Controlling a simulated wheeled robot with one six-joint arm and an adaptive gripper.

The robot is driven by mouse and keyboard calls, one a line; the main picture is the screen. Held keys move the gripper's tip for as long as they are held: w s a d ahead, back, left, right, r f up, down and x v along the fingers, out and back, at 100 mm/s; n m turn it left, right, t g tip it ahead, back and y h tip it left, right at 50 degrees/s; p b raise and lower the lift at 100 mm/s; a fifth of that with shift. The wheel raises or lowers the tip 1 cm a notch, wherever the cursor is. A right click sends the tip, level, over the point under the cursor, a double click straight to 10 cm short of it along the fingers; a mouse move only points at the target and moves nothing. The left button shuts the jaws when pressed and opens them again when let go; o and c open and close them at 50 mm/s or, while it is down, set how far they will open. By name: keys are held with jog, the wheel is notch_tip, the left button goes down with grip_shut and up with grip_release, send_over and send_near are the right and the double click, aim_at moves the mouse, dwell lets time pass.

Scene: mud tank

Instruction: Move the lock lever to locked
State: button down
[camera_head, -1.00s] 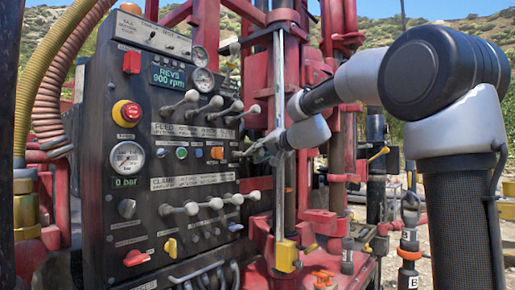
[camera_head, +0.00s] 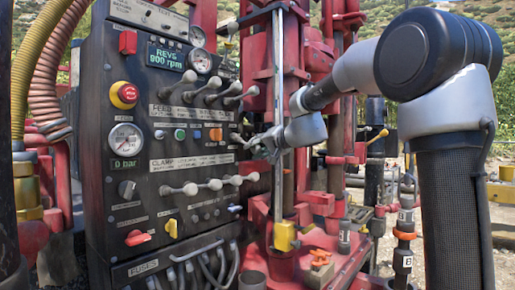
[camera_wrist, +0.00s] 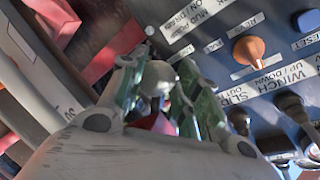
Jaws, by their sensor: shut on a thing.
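My gripper (camera_head: 262,143) is at the right edge of the dark control panel (camera_head: 140,222), level with the row of small buttons. In the wrist view its two green-padded fingers (camera_wrist: 157,90) are closed around a lever with a rounded grey knob (camera_wrist: 156,76), which I take as the lock lever. A red part shows just below the knob between the fingers. The lever's label is not readable, and its shaft and base are mostly hidden by the fingers.
An orange knob (camera_head: 215,134) sits on the panel left of my gripper. Rows of white-knobbed levers lie above (camera_head: 211,84) and below (camera_head: 214,184). A vertical steel rod (camera_head: 278,110) and red mast frame stand close by. A yellow block (camera_head: 284,237) is at the rod's foot.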

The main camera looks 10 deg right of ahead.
jog(key=shift+a+f, duration=0.1)
jog(key=shift+f, duration=0.45)
jog(key=c, duration=1.1)
grip_release()
jog(key=shift+w, duration=0.15)
jog(key=shift+a, duration=0.15)
jog(key=shift+r, duration=0.1)
jog(key=v, duration=1.2)
